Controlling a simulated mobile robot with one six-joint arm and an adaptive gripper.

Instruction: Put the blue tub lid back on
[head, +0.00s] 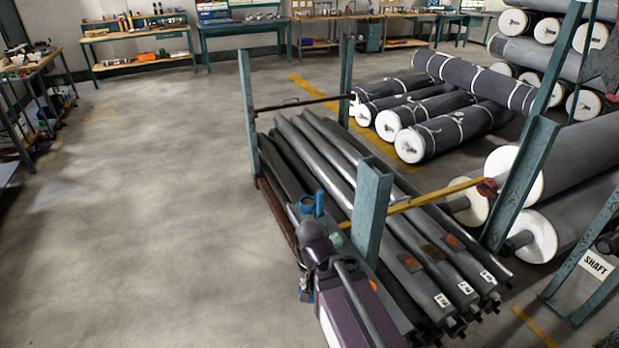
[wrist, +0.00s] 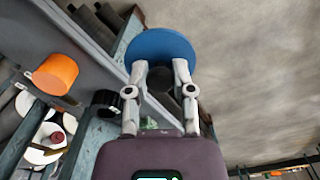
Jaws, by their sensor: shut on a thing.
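In the wrist view a round blue lid (wrist: 160,42) is just beyond my fingertips, its face toward the camera. A dark knob-like piece stands out from its middle. My gripper (wrist: 158,72) is shut on the lid, with one finger on each side of this dark piece. In the head view small blue parts (head: 319,203) show at the end of my arm, above the bundle of grey shafts. I cannot tell which of them is the lid. I cannot make out the tub in either view.
An orange cylinder (wrist: 56,75) and a black ribbed piece (wrist: 107,103) are left of my fingers in the wrist view. Long grey shafts (head: 400,260) lie in a rack with teal posts (head: 372,210). Wrapped rolls (head: 440,130) lie behind. The floor at left is clear.

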